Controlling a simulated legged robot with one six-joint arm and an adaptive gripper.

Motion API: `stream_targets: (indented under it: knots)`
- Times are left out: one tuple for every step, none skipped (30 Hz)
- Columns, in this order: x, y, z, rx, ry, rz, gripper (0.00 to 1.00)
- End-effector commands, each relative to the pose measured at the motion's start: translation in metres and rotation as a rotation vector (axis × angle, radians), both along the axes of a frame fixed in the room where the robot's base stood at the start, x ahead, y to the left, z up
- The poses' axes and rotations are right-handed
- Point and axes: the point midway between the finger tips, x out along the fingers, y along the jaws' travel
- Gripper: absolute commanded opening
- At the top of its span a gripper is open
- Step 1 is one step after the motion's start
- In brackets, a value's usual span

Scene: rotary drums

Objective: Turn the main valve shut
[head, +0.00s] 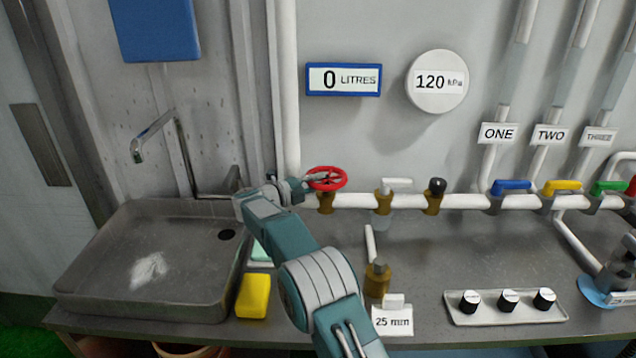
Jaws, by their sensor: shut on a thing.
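The main valve appears to be the one with the red round handwheel (327,179), on a brass body (326,203) at the left end of the white horizontal pipe. My gripper (308,184) reaches up from below and meets the left side of the red wheel. It is shut on the wheel's rim, though its fingertips are small and partly hidden here. How far the valve is turned cannot be told. A display (343,80) above reads 0 LITRES, and a round gauge (436,82) beside it reads 120 kPa.
A metal sink (150,260) is at left, with a tap (165,140). A yellow sponge (253,296) lies beside my arm. Blue (511,187), yellow (562,187) and green (609,187) handles line the pipe at right.

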Motion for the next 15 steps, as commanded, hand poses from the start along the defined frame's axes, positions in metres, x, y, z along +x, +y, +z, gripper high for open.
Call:
stream_targets:
  knots:
    - [0.0008,0.0028,-0.0056,0.001,0.009,0.008,0.0]
    - [0.0008,0.0027,-0.0056,0.0,0.01,0.007,0.0]
    - [0.0007,0.0027,-0.0056,0.0,0.01,0.006,0.0]
    - [0.0007,0.0027,-0.0056,0.0,0.01,0.006,0.0]
    - [0.0007,0.0027,-0.0055,0.0,0.01,0.006,0.0]
    - [0.0007,0.0025,-0.0055,0.0,0.01,0.006,0.0]
    - [0.0007,0.0025,-0.0056,0.0,0.01,0.006,0.0]
    - [0.0007,0.0025,-0.0056,0.0,0.01,0.006,0.0]
    - [0.0006,0.0025,-0.0056,0.0,0.01,0.006,0.0]
    - [0.0007,0.0024,-0.0056,0.0,0.01,0.006,0.0]
    - [0.0007,0.0024,-0.0056,0.0,0.01,0.006,0.0]
    - [0.0007,0.0024,-0.0057,0.0,0.01,0.006,0.0]
    - [0.0006,0.0023,-0.0056,0.0,0.01,0.005,0.39]
    - [0.0006,0.0022,-0.0055,0.0,0.01,0.005,0.52]
    - [0.0005,0.0021,-0.0051,0.001,0.009,0.004,0.6]
